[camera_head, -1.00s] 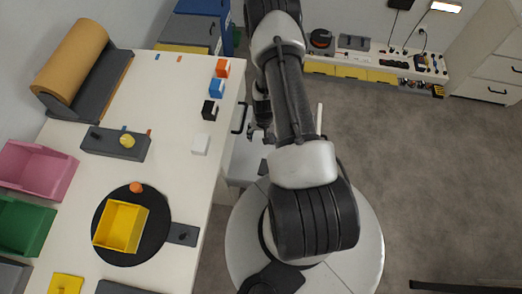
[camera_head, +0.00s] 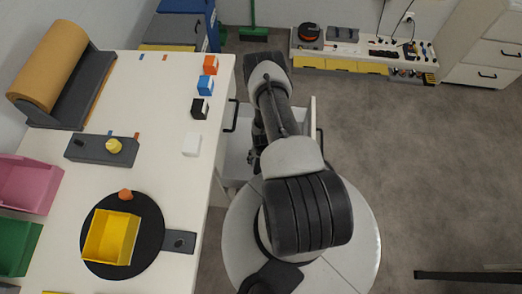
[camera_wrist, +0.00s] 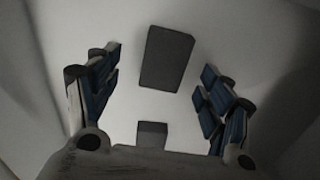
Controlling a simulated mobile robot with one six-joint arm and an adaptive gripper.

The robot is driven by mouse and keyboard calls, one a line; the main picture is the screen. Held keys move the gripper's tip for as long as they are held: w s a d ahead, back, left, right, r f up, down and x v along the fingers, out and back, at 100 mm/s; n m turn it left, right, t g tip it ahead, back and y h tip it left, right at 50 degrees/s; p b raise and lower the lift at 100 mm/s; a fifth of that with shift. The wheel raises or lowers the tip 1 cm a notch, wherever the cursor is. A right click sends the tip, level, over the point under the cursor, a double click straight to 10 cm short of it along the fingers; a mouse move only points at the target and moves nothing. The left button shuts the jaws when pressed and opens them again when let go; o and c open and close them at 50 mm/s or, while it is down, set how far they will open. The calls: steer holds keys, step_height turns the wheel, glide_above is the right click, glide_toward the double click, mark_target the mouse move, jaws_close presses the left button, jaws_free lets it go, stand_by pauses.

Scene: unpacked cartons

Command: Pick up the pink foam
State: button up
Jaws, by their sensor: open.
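No pink foam can be made out in either view. In the wrist view, a dark grey block (camera_wrist: 167,58) lies on a pale surface between my fingers, beyond the fingertips. A second dark block (camera_wrist: 152,134) lies nearer the gripper's base, partly cut off by it. The light is dim there, so their true colour is hard to tell. My gripper (camera_wrist: 160,85) is open and empty, with blue-padded fingers on both sides. In the head view, my arm reaches down into an open white drawer (camera_head: 236,150) and hides most of its inside.
The white worktop (camera_head: 160,95) stands left of the drawer. It holds a yellow bin (camera_head: 112,238) on a black turntable (camera_head: 152,225), a brown roll (camera_head: 48,65) and small coloured blocks. A pink bin (camera_head: 28,185) is at the left edge.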

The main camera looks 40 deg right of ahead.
steer(key=f+b, duration=0.1)
steer(key=f, duration=0.1)
steer(key=f+b, duration=0.1)
steer(key=a+f+b, duration=0.1)
steer(key=f, duration=0.1)
steer(key=shift+w+f, duration=0.15)
steer(key=shift+f, duration=0.2)
steer(key=shift+r, duration=0.1)
steer(key=c, duration=0.9)
steer(key=shift+r, duration=0.1)
